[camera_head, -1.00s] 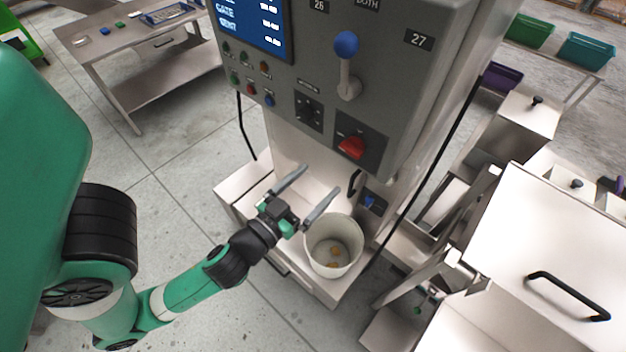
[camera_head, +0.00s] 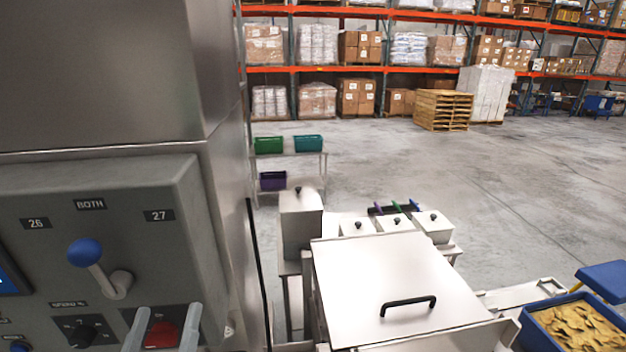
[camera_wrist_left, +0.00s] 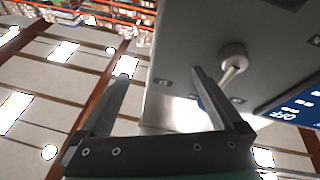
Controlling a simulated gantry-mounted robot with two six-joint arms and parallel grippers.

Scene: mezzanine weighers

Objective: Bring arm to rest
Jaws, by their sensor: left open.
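My left gripper (camera_head: 164,316) is at the bottom edge of the head view, its two fingers pointing up, spread and empty. The fingers show in front of the grey control panel (camera_head: 130,215), on either side of the red switch (camera_head: 161,335) in the picture. Whether they touch the panel cannot be told. In the left wrist view the open fingers (camera_wrist_left: 162,76) point up toward the ceiling, with the panel and its lever (camera_wrist_left: 231,64) at the right. The rest of my left arm is hidden below the head view. My right gripper is not in view.
A blue-knobbed lever (camera_head: 102,268) sticks out from the panel. A large steel lid with a black handle (camera_head: 408,305) stands to the right. A blue bin (camera_head: 527,335) of yellow pieces is at lower right. Open floor (camera_head: 420,165) lies behind, before shelving.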

